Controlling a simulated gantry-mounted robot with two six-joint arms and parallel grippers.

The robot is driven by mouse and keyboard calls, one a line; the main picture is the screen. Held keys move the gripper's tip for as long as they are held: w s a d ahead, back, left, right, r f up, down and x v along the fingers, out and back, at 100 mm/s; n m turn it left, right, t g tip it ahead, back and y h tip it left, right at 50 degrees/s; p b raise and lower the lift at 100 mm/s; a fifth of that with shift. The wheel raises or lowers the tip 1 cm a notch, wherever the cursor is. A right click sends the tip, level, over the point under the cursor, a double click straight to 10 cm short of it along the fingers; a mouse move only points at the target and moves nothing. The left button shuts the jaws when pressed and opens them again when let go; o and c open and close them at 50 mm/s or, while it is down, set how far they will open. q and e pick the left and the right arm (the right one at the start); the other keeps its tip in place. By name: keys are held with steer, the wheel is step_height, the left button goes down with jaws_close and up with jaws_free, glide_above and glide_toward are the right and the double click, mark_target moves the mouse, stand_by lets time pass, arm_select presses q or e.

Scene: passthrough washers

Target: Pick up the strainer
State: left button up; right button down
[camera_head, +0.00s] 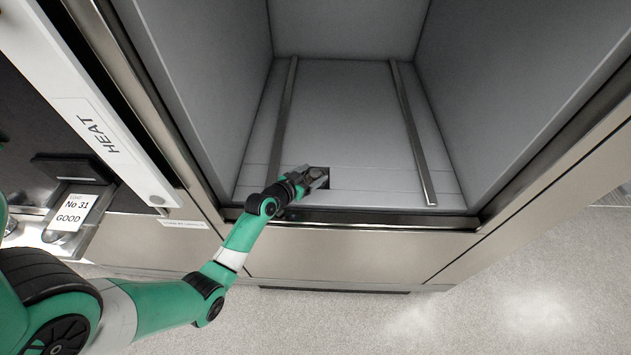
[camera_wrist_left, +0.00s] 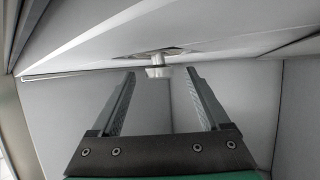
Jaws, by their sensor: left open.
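My left gripper (camera_head: 318,179) is inside the open washer chamber, low over its floor, at a dark square opening (camera_head: 324,171) near the front edge. In the left wrist view its two grey fingers are apart with nothing gripped. A small pale knob on a short stem, likely the strainer's handle (camera_wrist_left: 158,71), shows between and just beyond the fingertips. It stands out from a recess (camera_wrist_left: 160,52) in a pale panel. I cannot tell its exact distance from the fingers. In the head view the gripper hides the strainer. My right gripper is not in view.
Two metal rails (camera_head: 413,135) run front to back on the chamber floor (camera_head: 345,115). Grey walls (camera_head: 525,85) stand on both sides. A metal front lip (camera_head: 400,217) lies beneath the forearm. A panel marked HEAT (camera_head: 92,125) is at the left.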

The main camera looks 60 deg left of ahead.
mark_target(312, 175)
arm_select(q)
steer(key=shift+w+f, duration=0.1)
jaws_close()
stand_by(0.3)
steer(key=shift+r+p, duration=0.45)
steer(key=shift+r, duration=0.15)
step_height(312, 175, up, 3)
steer(key=shift+f+p, duration=0.1)
steer(key=shift+p, duration=0.7)
steer(key=s+d+r+p, duration=0.2)
steer(key=d+r+p, duration=0.1)
steer(key=d, duration=0.3)
steer(key=s+d+r+p, duration=0.2)
steer(key=d+r+p, duration=0.1)
steer(key=d+r, duration=0.3)
steer(key=shift+s+d, duration=0.3)
steer(key=shift+d, duration=0.25)
